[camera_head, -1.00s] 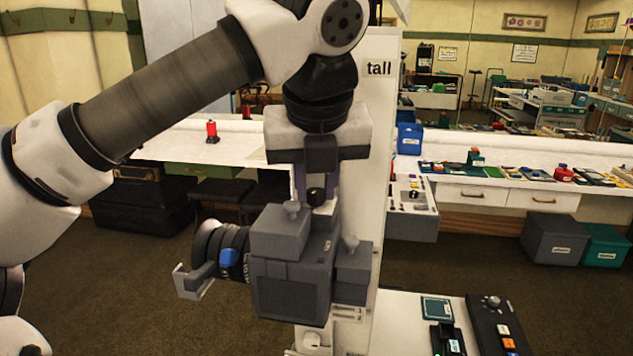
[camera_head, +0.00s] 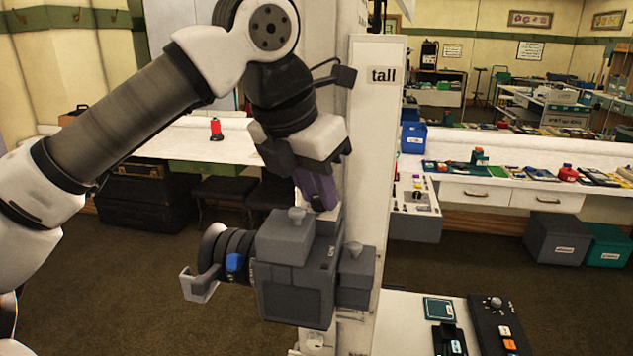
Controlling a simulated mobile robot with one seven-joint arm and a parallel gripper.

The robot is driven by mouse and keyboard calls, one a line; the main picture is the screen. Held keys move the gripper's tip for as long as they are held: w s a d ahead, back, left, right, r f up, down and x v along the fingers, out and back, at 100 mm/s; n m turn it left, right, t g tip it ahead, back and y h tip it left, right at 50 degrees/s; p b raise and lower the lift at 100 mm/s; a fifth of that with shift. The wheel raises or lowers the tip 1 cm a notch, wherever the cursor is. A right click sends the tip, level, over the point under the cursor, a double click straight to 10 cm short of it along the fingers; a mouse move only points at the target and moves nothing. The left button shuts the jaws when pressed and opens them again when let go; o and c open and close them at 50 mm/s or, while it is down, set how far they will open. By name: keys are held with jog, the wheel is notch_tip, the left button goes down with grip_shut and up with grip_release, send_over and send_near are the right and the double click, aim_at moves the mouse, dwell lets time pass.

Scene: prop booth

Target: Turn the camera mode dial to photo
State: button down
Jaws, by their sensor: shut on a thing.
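The grey camera (camera_head: 290,298) is mounted low in front of the white post, with its ribbed lens pointing left. A blue tab (camera_head: 235,262) sits on the lens. My gripper (camera_head: 324,203) reaches down from above, tilted, to the camera's top right of the tall top block. Its purple fingers are shut on the mode dial at the camera's top. The dial itself is hidden behind the fingers and the block, so its marks and setting cannot be read.
The grey top block (camera_head: 286,238) and a side block (camera_head: 357,272) stand close to my fingers. The white post (camera_head: 378,120) marked "tall" rises just right of my wrist. A white table with a control panel (camera_head: 498,325) is at lower right.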

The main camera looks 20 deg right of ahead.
jog(key=shift+m, duration=0.5)
jog(key=c, duration=1.2)
grip_release()
jog(key=shift+d, duration=0.1)
jog(key=shift+c, duration=0.2)
jog(key=b+v, duration=0.1)
jog(key=v, duration=1.3)
jog(key=shift+w, duration=0.2)
